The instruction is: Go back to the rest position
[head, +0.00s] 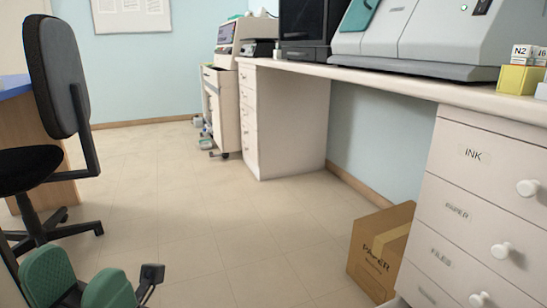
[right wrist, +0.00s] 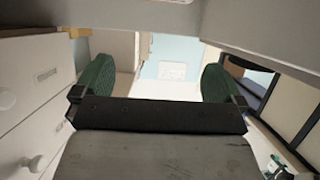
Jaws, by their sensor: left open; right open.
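My left gripper (head: 80,288) shows at the bottom left of the head view. Its two green pads are apart, and I see nothing held between them. My right gripper (right wrist: 157,82) shows in the right wrist view with its green pads spread wide at either side and nothing between them. The right gripper does not show in the head view. No slide is visible in either view.
A black office chair (head: 52,82) stands at the left. A long counter (head: 390,85) with a large grey machine (head: 425,38) runs along the right, above labelled drawers (head: 478,155). A cardboard box (head: 382,245) sits on the floor beside them. The middle floor (head: 190,210) is clear.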

